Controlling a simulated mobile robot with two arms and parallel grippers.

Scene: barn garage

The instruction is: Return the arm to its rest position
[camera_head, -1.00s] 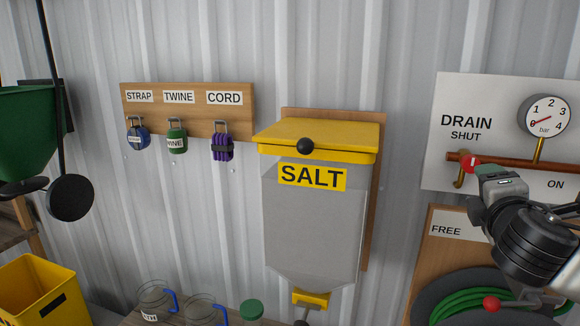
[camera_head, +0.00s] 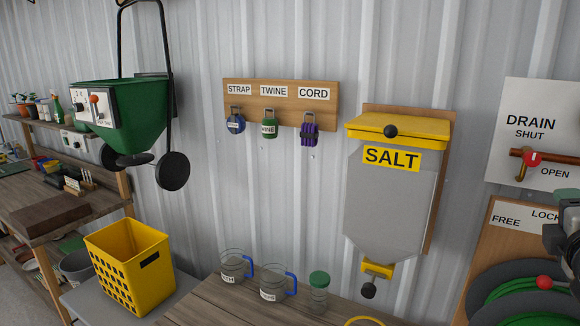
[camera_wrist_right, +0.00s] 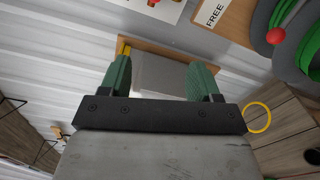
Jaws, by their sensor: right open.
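My right gripper (camera_wrist_right: 160,78) is open in the right wrist view, its two green fingers spread apart with nothing between them. My left gripper is in neither view.
The yellow-lidded SALT bin (camera_head: 395,205) hangs on the corrugated wall. A wooden bench (camera_head: 215,305) below holds jugs with blue handles (camera_head: 275,282) and a green-lidded jar (camera_head: 318,290). A yellow basket (camera_head: 130,265) stands left; a green hose reel (camera_head: 520,300) is at lower right.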

